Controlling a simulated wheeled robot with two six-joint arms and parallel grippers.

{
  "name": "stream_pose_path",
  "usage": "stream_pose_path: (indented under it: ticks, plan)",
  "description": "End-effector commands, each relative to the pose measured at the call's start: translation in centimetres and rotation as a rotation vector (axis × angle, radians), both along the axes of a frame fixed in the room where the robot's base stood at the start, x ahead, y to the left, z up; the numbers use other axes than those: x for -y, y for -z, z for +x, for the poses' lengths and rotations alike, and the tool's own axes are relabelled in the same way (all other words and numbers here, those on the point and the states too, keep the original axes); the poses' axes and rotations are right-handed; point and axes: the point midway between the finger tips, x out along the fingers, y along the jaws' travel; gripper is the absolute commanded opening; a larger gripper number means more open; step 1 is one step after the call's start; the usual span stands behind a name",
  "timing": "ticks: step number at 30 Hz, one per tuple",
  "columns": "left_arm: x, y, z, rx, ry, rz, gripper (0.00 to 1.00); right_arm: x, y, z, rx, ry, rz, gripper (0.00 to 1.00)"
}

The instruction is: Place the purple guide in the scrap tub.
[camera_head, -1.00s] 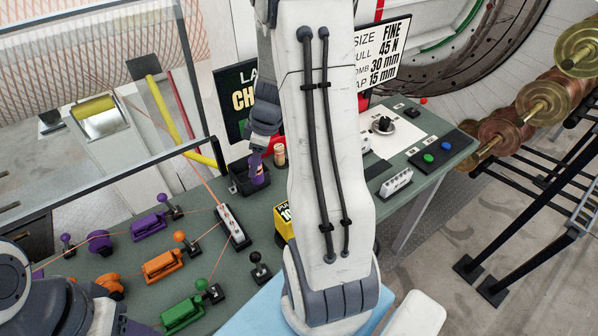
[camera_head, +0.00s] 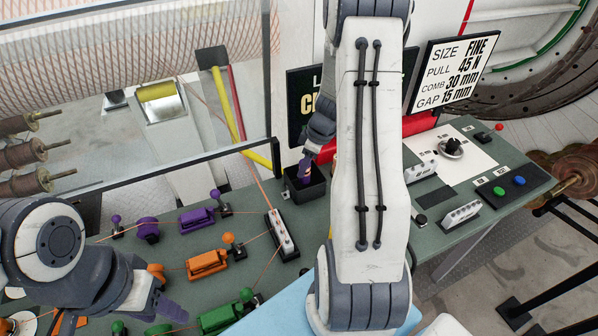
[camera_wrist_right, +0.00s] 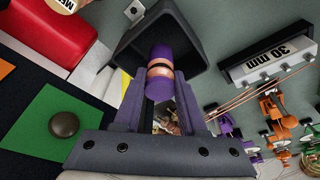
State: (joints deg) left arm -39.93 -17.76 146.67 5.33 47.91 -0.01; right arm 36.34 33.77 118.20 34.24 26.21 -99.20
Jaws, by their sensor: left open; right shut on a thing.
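The purple guide (camera_wrist_right: 158,75) is a short purple cylinder with a copper-coloured band. My right gripper (camera_wrist_right: 157,98) is shut on it, with one finger on each side. The black scrap tub (camera_wrist_right: 196,28) opens right beyond the guide in the right wrist view. In the head view my right gripper (camera_head: 307,163) points down at the tub (camera_head: 318,188), and the purple at its tip overlaps the tub's opening. How deep the guide sits is unclear. My left gripper (camera_head: 172,308) is open and empty low at the left, over the bench.
The green bench (camera_head: 180,258) carries purple, orange (camera_head: 207,263) and green (camera_head: 222,318) devices with strands running to a white-topped comb block (camera_head: 281,235). A glass panel frame (camera_head: 150,172) stands behind. A red cylinder (camera_wrist_right: 66,30) lies near the tub.

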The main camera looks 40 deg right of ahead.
Motion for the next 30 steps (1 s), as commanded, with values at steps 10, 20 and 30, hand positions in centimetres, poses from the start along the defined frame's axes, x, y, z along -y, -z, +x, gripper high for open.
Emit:
stream_pose_path:
  ticks: [10, 20, 30]
  plan:
    - [0.0, 1.6, 0.0, 0.000, -0.003, 0.000, 0.50, 0.9, 3.2, -0.6, 0.000, 0.014, 0.001, 0.00]
    - [0.0, 2.2, 0.0, 0.000, -0.003, 0.000, 0.50, 0.8, 3.6, -0.6, 0.000, 0.014, 0.001, 0.48]
    - [0.0, 2.1, 0.0, 0.000, -0.003, 0.000, 0.50, 0.8, 3.5, -0.6, -0.001, 0.013, 0.001, 0.71]
